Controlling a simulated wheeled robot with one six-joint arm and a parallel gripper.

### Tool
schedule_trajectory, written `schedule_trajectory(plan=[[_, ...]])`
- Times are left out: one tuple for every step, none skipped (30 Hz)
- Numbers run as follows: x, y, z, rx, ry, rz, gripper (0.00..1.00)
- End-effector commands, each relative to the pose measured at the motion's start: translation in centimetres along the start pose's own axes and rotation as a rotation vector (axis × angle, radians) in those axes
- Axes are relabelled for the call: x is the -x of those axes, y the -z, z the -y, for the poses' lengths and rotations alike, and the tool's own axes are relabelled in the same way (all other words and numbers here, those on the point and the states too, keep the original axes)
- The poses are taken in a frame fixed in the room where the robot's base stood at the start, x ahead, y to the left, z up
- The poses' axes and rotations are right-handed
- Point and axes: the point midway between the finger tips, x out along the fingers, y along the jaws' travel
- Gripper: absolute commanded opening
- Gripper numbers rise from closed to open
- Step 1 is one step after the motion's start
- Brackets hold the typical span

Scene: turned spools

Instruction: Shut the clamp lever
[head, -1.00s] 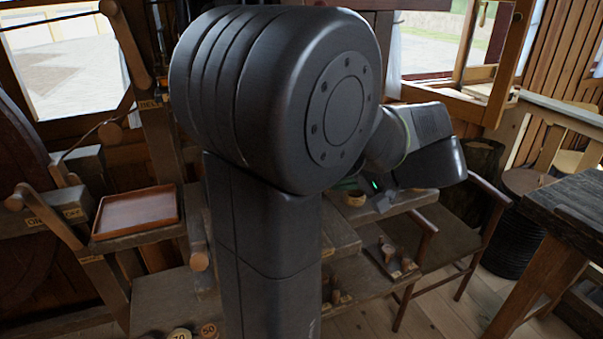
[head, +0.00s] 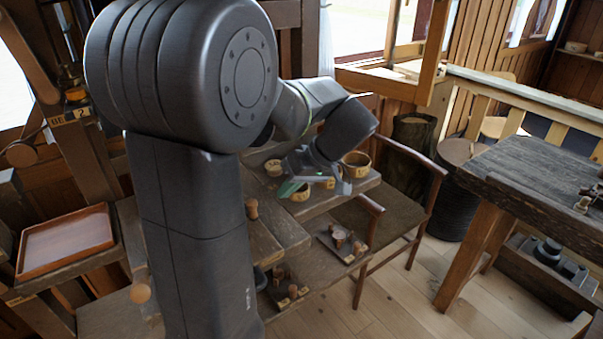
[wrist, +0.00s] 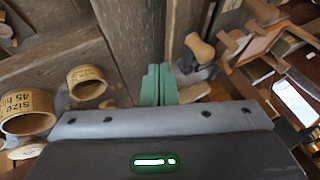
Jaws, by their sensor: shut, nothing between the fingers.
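My gripper (head: 290,188) is at the end of my arm, over the stepped bench near several round wooden pots. In the wrist view its green fingers (wrist: 158,85) are together with nothing between them. A wooden handle on a dark fitting (wrist: 199,48) stands just right of the fingertips in the wrist view, apart from them; it may be the clamp lever. In the head view a short wooden knob (head: 252,208) on the bench may be the same handle. Whether the lever is open or shut I cannot tell. My arm hides part of the bench.
Size-marked wooden rings (wrist: 86,81) lie left of the fingers in the wrist view. A reddish tray (head: 66,243) is at the left. A chair (head: 398,180) stands right of the bench, and a dark table (head: 540,185) at the far right. Open floor lies between them.

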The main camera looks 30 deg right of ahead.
Motion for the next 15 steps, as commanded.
schedule_trajectory(plan=[[-1.1,0.0,0.1,0.000,0.004,0.003,0.00],[-1.0,0.1,0.8,0.003,0.001,0.001,0.00],[-1.3,0.1,1.5,0.003,0.001,0.001,0.00],[-1.5,0.1,1.9,0.003,0.001,0.001,0.00],[-1.6,0.1,2.2,0.003,0.000,0.000,0.00],[-1.9,0.1,2.6,0.001,0.000,0.001,0.00],[-2.0,0.1,2.8,0.001,0.000,0.001,0.00],[-2.1,0.1,3.0,0.001,0.000,0.000,0.00],[-2.3,0.1,3.2,0.001,0.000,0.000,0.00],[-2.4,0.1,3.4,0.001,0.000,0.000,0.00],[-2.4,0.0,3.5,0.000,0.000,0.000,0.00],[-2.5,0.0,3.5,0.000,0.000,0.000,0.00],[-2.5,0.0,3.6,0.000,-0.001,0.000,0.00],[-2.5,0.0,3.6,0.000,-0.001,0.000,0.00],[-2.5,0.0,3.6,0.000,-0.001,0.000,0.00]])
